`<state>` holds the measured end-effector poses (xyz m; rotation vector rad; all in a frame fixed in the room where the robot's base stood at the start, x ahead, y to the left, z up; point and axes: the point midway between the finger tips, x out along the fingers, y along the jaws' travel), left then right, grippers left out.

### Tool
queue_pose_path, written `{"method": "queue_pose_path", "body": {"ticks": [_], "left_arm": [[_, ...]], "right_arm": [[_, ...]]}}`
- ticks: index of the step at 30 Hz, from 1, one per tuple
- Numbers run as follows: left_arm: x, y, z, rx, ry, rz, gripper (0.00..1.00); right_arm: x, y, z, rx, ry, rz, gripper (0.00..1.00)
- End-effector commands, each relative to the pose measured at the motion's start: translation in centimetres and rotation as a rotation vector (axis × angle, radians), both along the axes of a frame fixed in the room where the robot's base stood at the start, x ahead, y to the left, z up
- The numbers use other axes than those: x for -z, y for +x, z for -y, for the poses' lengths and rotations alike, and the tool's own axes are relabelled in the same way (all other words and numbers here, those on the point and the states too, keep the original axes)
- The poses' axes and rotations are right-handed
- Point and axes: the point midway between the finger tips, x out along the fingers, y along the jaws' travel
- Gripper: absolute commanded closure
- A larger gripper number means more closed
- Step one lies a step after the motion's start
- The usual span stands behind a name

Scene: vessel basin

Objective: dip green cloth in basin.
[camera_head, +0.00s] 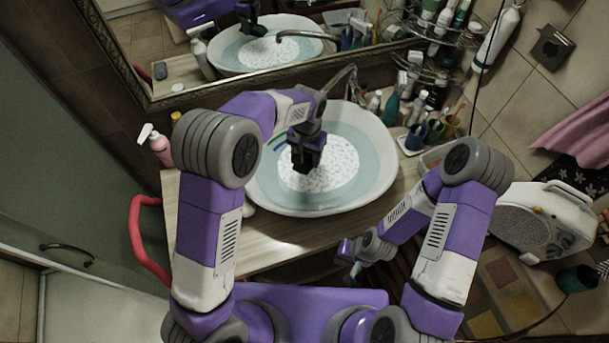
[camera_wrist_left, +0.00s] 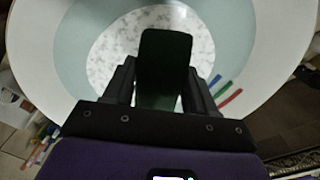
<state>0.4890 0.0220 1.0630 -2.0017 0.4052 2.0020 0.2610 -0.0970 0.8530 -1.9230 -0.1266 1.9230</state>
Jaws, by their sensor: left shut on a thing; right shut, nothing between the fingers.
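The white basin (camera_head: 385,180) holds bluish water around a pale speckled round patch. It also shows in the left wrist view (camera_wrist_left: 28,50). My left gripper (camera_head: 304,166) is over the middle of the basin, pointing down. It is shut on the dark green cloth (camera_wrist_left: 164,62), which sticks out beyond the fingers in the left wrist view. I cannot tell whether the cloth touches the water; in the head view it is barely distinguishable from the dark gripper. My right gripper (camera_head: 356,270) is shut and empty, below and to the right of the basin, in front of the counter.
A faucet (camera_head: 340,78) stands at the basin's back. A pink spray bottle (camera_head: 158,147) is at left. Cups and bottles (camera_head: 415,130) crowd the right side. A white radio (camera_head: 545,220) is at far right. A mirror (camera_head: 165,45) hangs behind.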

Motion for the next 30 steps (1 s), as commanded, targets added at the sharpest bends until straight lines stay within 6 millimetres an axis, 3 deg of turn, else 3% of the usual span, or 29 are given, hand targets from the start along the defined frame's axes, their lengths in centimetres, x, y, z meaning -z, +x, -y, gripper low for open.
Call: {"method": "queue_pose_path", "body": {"ticks": [5,16,30], "left_arm": [[-0.2,0.0,0.0,0.000,0.000,0.000,0.68],[-3.1,0.0,0.0,0.000,0.000,0.001,0.68],[-3.0,0.0,0.0,0.000,0.000,0.000,0.68]], "right_arm": [[-0.1,0.0,0.0,0.000,0.000,0.000,1.00],[-2.4,0.0,0.0,0.000,0.000,0.000,1.00],[-2.3,0.0,0.0,0.000,0.000,0.000,1.00]]}}
